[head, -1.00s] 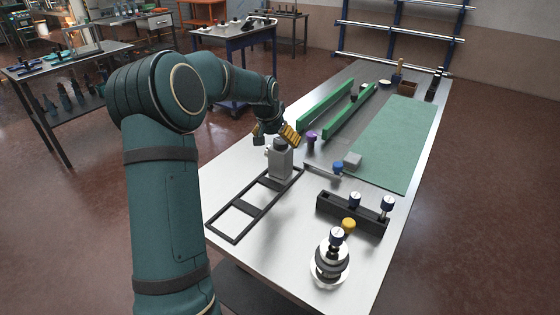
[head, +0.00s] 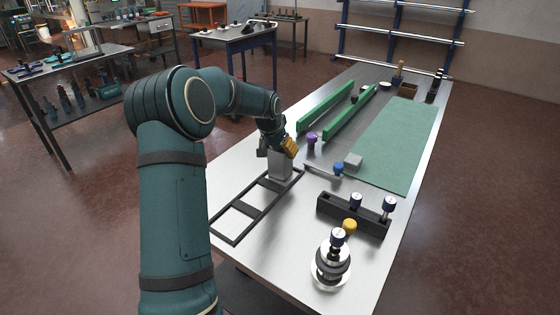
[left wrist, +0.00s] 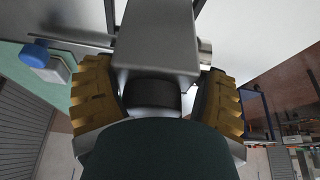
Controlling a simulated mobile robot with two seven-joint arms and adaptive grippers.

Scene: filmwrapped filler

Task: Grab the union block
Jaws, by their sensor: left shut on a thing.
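The union block, a grey block (head: 281,166), stands upright at the far end of a black ladder-like frame (head: 252,211) on the metal table. In the left wrist view the block (left wrist: 157,42) shows with a dark round neck between the fingers and a small metal stub on its right side. My left gripper (head: 279,148) is over the block's top, its yellow-padded fingers shut around the dark neck. The palm hides part of the neck. My right gripper is not in view.
A black holder (head: 352,214) with blue-capped knobs and a round metal fitting (head: 331,267) stand at the near right. Green rails (head: 350,112), a green mat (head: 395,145), a purple-topped piece (head: 312,140) and a small grey block (head: 353,161) lie beyond.

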